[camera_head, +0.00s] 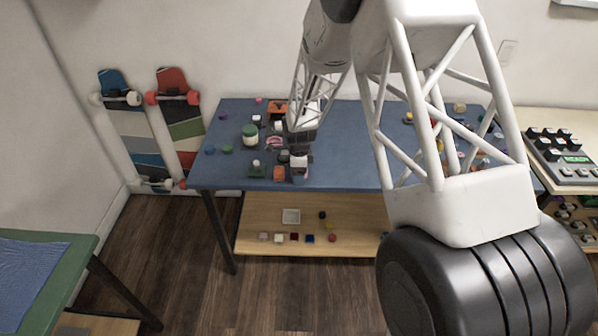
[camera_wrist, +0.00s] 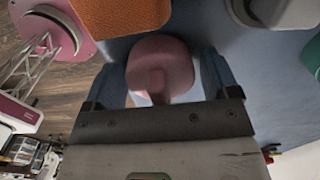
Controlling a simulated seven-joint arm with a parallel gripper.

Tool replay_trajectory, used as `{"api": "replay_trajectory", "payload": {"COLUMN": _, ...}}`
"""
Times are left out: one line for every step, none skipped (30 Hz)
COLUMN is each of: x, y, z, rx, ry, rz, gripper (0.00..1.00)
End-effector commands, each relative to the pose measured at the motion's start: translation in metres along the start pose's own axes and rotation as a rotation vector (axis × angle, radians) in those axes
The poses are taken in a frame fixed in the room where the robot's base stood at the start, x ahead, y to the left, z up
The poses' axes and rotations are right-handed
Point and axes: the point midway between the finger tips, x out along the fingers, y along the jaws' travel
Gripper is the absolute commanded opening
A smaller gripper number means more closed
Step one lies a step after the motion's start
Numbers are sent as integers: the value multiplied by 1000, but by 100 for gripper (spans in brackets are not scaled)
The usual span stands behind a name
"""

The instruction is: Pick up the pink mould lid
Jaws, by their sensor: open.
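The pink mould lid (camera_wrist: 160,62) shows in the wrist view as a rounded pink piece with a raised grip on it. It sits between the two blue-grey fingers of my gripper (camera_wrist: 161,78). The fingers are apart, with a gap visible on either side of the lid, and do not appear to press on it. In the head view my gripper (camera_head: 299,160) is low over the front left part of the blue table (camera_head: 345,172), and the lid is mostly hidden there.
In the wrist view an orange block (camera_wrist: 118,14) lies close beyond the lid. A pink round piece (camera_wrist: 75,22) is at upper left, a pale round object (camera_wrist: 272,10) at upper right. In the head view a green-lidded jar (camera_head: 250,136) stands left of my gripper.

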Motion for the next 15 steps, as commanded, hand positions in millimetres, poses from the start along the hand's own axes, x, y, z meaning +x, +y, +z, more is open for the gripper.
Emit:
{"api": "replay_trajectory", "payload": {"x": 0, "y": 0, "z": 0, "rx": 0, "ry": 0, "rz": 0, "gripper": 81}}
{"api": "replay_trajectory", "payload": {"x": 0, "y": 0, "z": 0, "rx": 0, "ry": 0, "rz": 0, "gripper": 81}}
{"api": "replay_trajectory", "payload": {"x": 0, "y": 0, "z": 0, "rx": 0, "ry": 0, "rz": 0, "gripper": 81}}
{"api": "replay_trajectory", "payload": {"x": 0, "y": 0, "z": 0, "rx": 0, "ry": 0, "rz": 0, "gripper": 81}}
{"api": "replay_trajectory", "payload": {"x": 0, "y": 0, "z": 0, "rx": 0, "ry": 0, "rz": 0, "gripper": 81}}
{"api": "replay_trajectory", "payload": {"x": 0, "y": 0, "z": 0, "rx": 0, "ry": 0, "rz": 0, "gripper": 81}}
{"api": "replay_trajectory", "payload": {"x": 0, "y": 0, "z": 0, "rx": 0, "ry": 0, "rz": 0, "gripper": 76}}
{"api": "replay_trajectory", "payload": {"x": 0, "y": 0, "z": 0, "rx": 0, "ry": 0, "rz": 0, "gripper": 72}}
{"api": "replay_trajectory", "payload": {"x": 0, "y": 0, "z": 0, "rx": 0, "ry": 0, "rz": 0, "gripper": 66}}
{"api": "replay_trajectory", "payload": {"x": 0, "y": 0, "z": 0, "rx": 0, "ry": 0, "rz": 0, "gripper": 61}}
{"api": "replay_trajectory", "payload": {"x": 0, "y": 0, "z": 0, "rx": 0, "ry": 0, "rz": 0, "gripper": 57}}
{"api": "replay_trajectory", "payload": {"x": 0, "y": 0, "z": 0, "rx": 0, "ry": 0, "rz": 0, "gripper": 50}}
{"api": "replay_trajectory", "payload": {"x": 0, "y": 0, "z": 0, "rx": 0, "ry": 0, "rz": 0, "gripper": 46}}
{"api": "replay_trajectory", "payload": {"x": 0, "y": 0, "z": 0, "rx": 0, "ry": 0, "rz": 0, "gripper": 41}}
{"api": "replay_trajectory", "payload": {"x": 0, "y": 0, "z": 0, "rx": 0, "ry": 0, "rz": 0, "gripper": 39}}
